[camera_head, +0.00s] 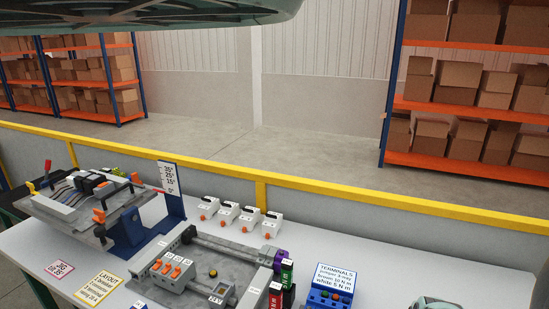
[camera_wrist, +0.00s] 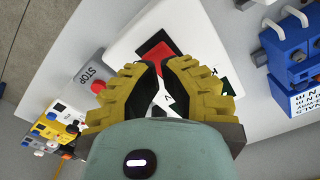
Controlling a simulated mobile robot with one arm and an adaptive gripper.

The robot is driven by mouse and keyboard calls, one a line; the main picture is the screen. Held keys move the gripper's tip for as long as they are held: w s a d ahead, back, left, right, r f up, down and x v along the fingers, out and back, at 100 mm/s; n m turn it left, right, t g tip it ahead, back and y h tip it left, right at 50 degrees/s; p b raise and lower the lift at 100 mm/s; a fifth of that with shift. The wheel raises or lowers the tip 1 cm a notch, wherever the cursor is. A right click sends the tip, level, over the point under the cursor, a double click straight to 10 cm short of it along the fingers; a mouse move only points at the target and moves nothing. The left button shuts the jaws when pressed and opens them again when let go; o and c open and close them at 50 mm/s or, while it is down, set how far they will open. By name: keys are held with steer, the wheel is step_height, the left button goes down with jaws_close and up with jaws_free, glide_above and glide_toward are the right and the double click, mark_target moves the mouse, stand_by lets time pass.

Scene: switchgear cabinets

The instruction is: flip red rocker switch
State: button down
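The red rocker switch (camera_wrist: 154,52) shows in the wrist view as a red patch with a dark surround on a white plate (camera_wrist: 184,18). My gripper (camera_wrist: 158,68), with yellow ribbed fingers and dark inner pads, is open and empty over this plate. Its fingertips stand on either side of the red patch, which is partly hidden by them. I cannot tell whether they touch the switch. Part of a green mark (camera_wrist: 226,87) shows beside the right finger. In the head view I cannot make out the red rocker switch.
A grey box with a red STOP button (camera_wrist: 98,87) stands left of the fingers. A blue terminal block (camera_wrist: 290,50) is at the right. In the head view, the table holds a grey fixture (camera_head: 205,258), a TERMINALS block (camera_head: 330,287) and several white breakers (camera_head: 228,211).

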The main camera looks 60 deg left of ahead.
steer(key=shift+f+b, duration=1)
steer(key=shift+f, duration=0.3)
stand_by(0.4)
steer(key=shift+r, duration=0.15)
steer(key=shift+r+p, duration=1.75)
steer(key=shift+r, duration=1.65)
